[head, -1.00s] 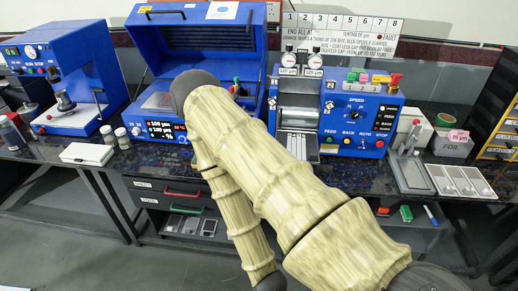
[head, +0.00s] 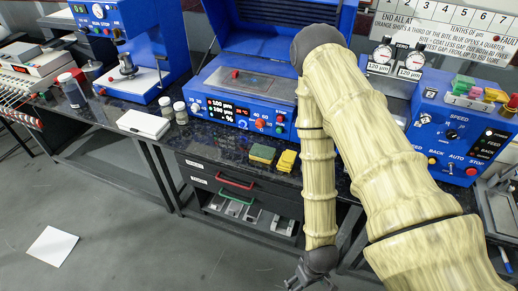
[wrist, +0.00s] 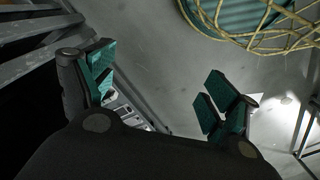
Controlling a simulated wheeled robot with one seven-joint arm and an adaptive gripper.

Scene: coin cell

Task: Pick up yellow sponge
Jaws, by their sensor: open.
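A yellow sponge (head: 287,161) lies near the front edge of the dark speckled bench, below the blue coating machine. A green sponge with a yellow side (head: 263,154) lies just left of it. My gripper (head: 303,281) hangs low in front of the bench, well below the bench top and apart from both sponges. In the wrist view my gripper (wrist: 158,95) is open and empty, its green-padded fingers spread wide, with grey floor between and beyond them. Neither sponge shows in the wrist view.
The bench (head: 222,145) has drawers with a red handle (head: 236,181) and a shelf below. A white box (head: 144,125) and small jars (head: 180,112) stand left of the sponges. The blue coater (head: 235,105) stands behind them. Open floor with a paper sheet (head: 52,247) lies at left.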

